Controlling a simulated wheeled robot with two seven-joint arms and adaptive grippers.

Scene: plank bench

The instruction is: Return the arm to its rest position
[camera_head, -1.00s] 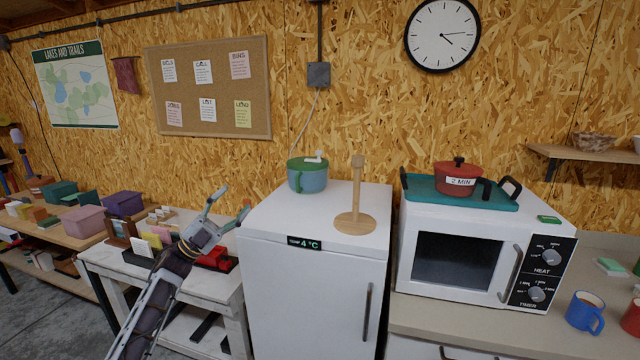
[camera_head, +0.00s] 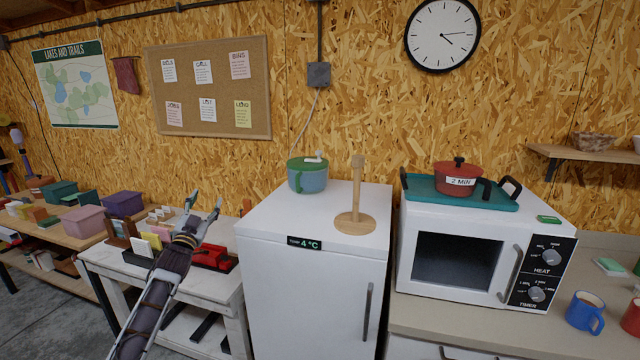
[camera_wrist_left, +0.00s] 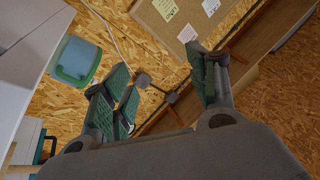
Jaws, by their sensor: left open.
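My left gripper (camera_head: 204,205) is in the head view, over the small white bench left of the fridge. Its two fingers are spread apart and point up toward the wall. In the left wrist view the gripper (camera_wrist_left: 165,85) shows its green-padded fingers apart with nothing between them. My left arm comes in from the lower left of the head view. My right gripper is not in view.
A white fridge (camera_head: 315,270) stands right of my gripper, with a green-lidded pot (camera_head: 308,178) and a wooden stand (camera_head: 355,222) on top. The white bench (camera_head: 105,262) holds a red object (camera_head: 211,256) and cards. A microwave (camera_head: 455,265) stands further right.

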